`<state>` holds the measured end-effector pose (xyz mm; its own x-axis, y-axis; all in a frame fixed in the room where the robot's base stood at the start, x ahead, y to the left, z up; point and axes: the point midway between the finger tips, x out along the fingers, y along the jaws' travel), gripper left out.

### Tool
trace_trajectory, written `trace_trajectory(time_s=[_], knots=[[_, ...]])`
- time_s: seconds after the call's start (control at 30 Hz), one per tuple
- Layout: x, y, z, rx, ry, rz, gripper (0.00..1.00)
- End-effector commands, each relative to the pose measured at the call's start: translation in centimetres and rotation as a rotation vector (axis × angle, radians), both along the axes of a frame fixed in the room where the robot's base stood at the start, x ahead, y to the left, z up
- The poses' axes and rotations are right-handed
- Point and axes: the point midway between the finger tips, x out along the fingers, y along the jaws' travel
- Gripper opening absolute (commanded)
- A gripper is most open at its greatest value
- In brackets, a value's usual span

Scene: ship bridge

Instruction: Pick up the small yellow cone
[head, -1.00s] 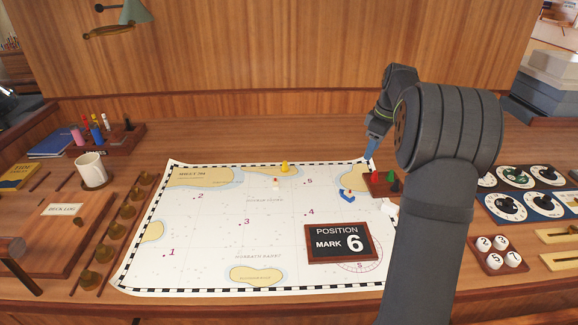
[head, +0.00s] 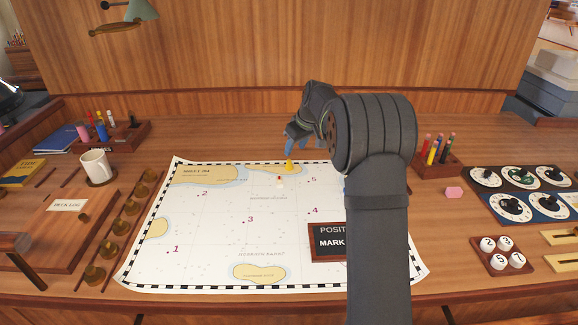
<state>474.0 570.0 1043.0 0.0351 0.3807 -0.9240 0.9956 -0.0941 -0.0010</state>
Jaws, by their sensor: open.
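The small yellow cone (head: 290,165) stands upright near the top edge of the chart (head: 200,255), on a tan land patch. My gripper (head: 291,149) is just above and behind the cone in the picture, with its blue fingers pointing down. It is open and holds nothing. I cannot tell how large the gap is between the fingertips and the cone's tip. My arm hides the right part of the chart.
A small white and red piece (head: 279,182) stands close in front of the cone. The position placard (head: 328,242) is partly behind my arm. A pencil rack (head: 436,160) and a pink eraser (head: 454,192) lie to the right. The chart's left and middle are mostly clear.

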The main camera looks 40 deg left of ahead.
Motion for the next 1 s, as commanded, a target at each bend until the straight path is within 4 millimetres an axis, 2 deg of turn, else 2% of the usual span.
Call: trace_trajectory(time_s=[0.1, 0.37, 0.63, 0.9, 1.0], knots=[[0.1, 0.6, -1.4, 0.0, 0.0, 0.0, 0.46], [-0.1, 1.1, -2.7, 0.0, 0.0, 0.0, 0.46], [-0.5, 2.6, -6.3, -0.001, 0.0, 0.001, 0.46], [-0.5, 2.8, -6.8, 0.002, -0.001, 0.001, 0.46], [-0.5, 2.8, -6.7, 0.002, -0.001, 0.001, 0.27]])
